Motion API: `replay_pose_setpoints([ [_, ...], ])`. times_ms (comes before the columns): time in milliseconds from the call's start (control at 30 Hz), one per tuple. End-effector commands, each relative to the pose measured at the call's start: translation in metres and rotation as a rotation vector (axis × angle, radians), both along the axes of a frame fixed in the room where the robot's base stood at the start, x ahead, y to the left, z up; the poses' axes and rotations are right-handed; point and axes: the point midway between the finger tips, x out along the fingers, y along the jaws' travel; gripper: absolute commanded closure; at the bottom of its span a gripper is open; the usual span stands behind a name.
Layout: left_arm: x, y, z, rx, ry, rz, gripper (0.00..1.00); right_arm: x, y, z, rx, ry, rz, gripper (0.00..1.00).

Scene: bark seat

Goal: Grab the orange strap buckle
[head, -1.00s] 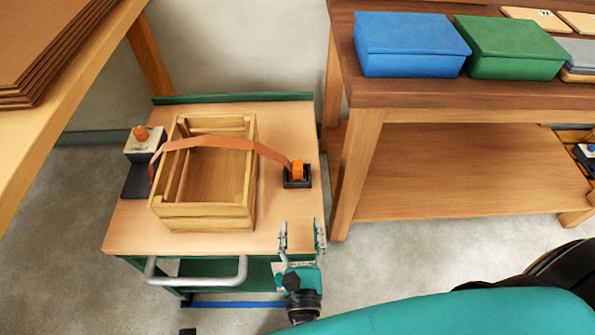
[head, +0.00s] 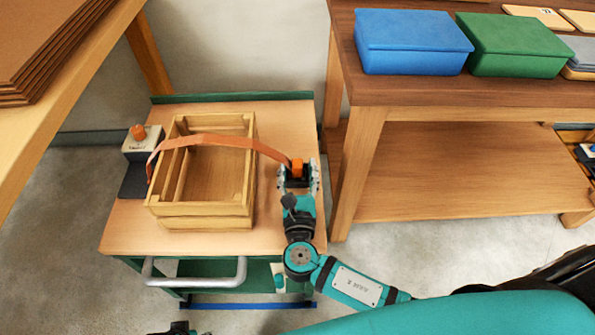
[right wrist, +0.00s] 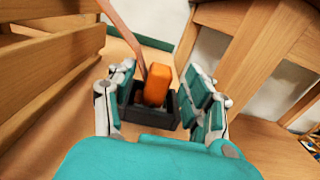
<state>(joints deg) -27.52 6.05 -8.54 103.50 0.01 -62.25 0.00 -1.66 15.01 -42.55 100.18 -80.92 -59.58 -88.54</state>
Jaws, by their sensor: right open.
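The orange strap buckle (head: 297,166) stands upright in a small black holder (right wrist: 166,118) on the right side of the cart top. It also shows in the right wrist view (right wrist: 156,84), with the strap (head: 225,141) running from it over a wooden crate to the left. My right gripper (head: 298,176) is open, its fingers on either side of the buckle and holder. In the right wrist view, gaps show between the buckle and both fingers. A dark and teal piece at the bottom edge of the head view looks like part of my left gripper (head: 180,328); its fingers are not clear.
The wooden crate (head: 202,222) stands left of the buckle, under the strap. A grey and black block with an orange top (head: 137,143) stands at the cart's left. A wooden bench (head: 440,93) with blue and green boxes stands close on the right.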

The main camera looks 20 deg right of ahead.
Motion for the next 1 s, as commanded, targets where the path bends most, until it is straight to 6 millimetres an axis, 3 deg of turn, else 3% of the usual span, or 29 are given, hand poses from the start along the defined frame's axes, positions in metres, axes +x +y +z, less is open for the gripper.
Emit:
replay_pose_setpoints([
  [100, 0.0010, 0.0000, 0.0032, 0.001, -0.001, 0.000, 0.46, 0.0102, -0.0031, -0.0004, 0.000, 0.001, 0.000, 0.48],
  [367, 0.0011, 0.0000, 0.0038, 0.001, -0.001, 0.000, 0.46, 0.0116, -0.0035, 0.0000, 0.000, 0.001, 0.000, 0.49],
  [733, 0.0009, -0.0001, 0.0036, 0.000, -0.001, 0.000, 0.46, 0.0113, -0.0035, 0.0000, 0.001, 0.001, 0.000, 0.98],
  [1000, 0.0010, -0.0002, 0.0036, 0.000, -0.001, 0.000, 0.46, 0.0113, -0.0034, 0.0006, 0.001, 0.000, 0.000, 1.00],
])
